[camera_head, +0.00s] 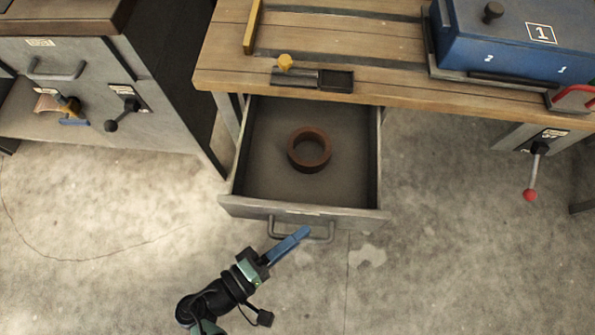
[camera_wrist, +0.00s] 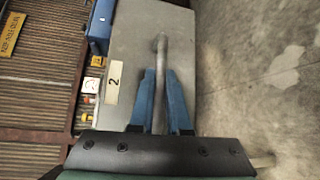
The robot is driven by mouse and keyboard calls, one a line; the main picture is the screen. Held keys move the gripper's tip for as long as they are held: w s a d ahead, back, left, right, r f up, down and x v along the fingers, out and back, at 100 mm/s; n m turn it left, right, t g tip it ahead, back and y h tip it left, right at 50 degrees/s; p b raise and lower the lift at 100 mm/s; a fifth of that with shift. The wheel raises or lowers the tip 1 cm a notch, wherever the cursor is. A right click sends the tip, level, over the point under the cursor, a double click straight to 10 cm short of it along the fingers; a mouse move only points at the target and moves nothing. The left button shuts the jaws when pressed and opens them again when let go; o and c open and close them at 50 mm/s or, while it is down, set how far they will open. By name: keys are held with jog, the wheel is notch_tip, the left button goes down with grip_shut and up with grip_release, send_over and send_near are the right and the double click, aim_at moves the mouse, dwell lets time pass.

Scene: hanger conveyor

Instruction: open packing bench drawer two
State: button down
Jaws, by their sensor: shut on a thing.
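The drawer (camera_head: 235,212) stands pulled far out from under the wooden packing bench (camera_head: 215,60). A brown ring (camera_head: 323,167) lies inside it on the grey floor. My gripper (camera_head: 302,233) reaches from below to the drawer's grey bar handle (camera_head: 331,228). In the wrist view the blue fingers of my gripper (camera_wrist: 159,85) are on either side of the handle (camera_wrist: 161,48), shut on it. A label with a 2 (camera_wrist: 114,83) is on the drawer front (camera_wrist: 135,40) beside the handle.
A blue box marked 1 (camera_head: 480,45) stands on the bench at right. A red-knobbed lever (camera_head: 538,165) hangs below it. A grey cabinet (camera_head: 90,85) with a handle and a black-knobbed lever (camera_head: 122,112) stands at left. The concrete floor (camera_head: 440,270) in front is clear.

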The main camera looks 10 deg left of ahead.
jog(key=c, duration=0.9)
grip_release()
jog(key=v, duration=1.3)
